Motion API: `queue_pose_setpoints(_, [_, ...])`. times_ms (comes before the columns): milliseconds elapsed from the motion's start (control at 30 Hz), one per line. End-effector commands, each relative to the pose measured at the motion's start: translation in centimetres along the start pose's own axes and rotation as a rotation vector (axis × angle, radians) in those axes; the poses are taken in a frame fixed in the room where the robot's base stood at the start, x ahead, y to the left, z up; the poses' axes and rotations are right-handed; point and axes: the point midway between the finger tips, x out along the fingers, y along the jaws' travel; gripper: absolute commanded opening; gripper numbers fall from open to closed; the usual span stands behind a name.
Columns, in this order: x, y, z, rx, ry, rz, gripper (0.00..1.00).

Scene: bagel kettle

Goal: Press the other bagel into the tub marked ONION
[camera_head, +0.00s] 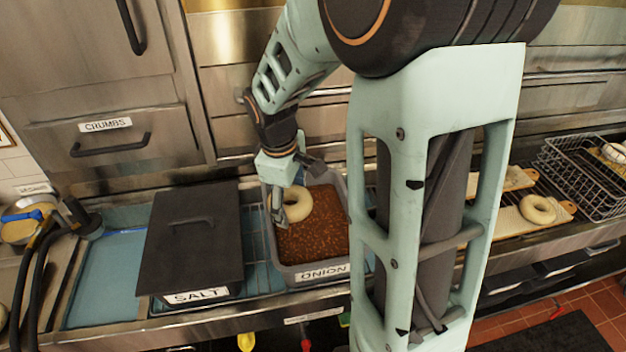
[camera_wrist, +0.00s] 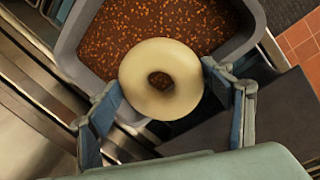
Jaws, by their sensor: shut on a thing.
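The tub marked ONION (camera_head: 320,271) is a grey bin filled with brown-orange flakes, left of centre in the head view; its rim (camera_wrist: 250,22) shows in the wrist view. A pale, plain bagel (camera_head: 297,204) is in my gripper (camera_head: 287,207), over the back left part of the tub. In the wrist view the bagel (camera_wrist: 140,88) lies between the two fingers of my gripper (camera_wrist: 160,98), with flakes behind it. I cannot tell whether its underside touches the flakes. Another pale bagel (camera_head: 538,209) lies on a wooden board at the right.
A dark-lidded tub marked SALT (camera_head: 195,297) stands just left of the ONION tub. A wire basket (camera_head: 583,175) with a bagel stands at the far right. A CRUMBS drawer (camera_head: 108,130) is behind. My arm hides the counter right of the tub.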

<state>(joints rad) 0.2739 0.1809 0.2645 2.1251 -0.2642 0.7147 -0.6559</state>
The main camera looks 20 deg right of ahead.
Motion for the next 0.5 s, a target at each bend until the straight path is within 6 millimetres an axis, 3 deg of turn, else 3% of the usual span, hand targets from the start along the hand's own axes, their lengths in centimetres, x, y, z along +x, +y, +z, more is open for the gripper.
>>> queue_pose_setpoints(500, [-1.4,2.6,2.3,-0.475,0.092,0.002,0.47])
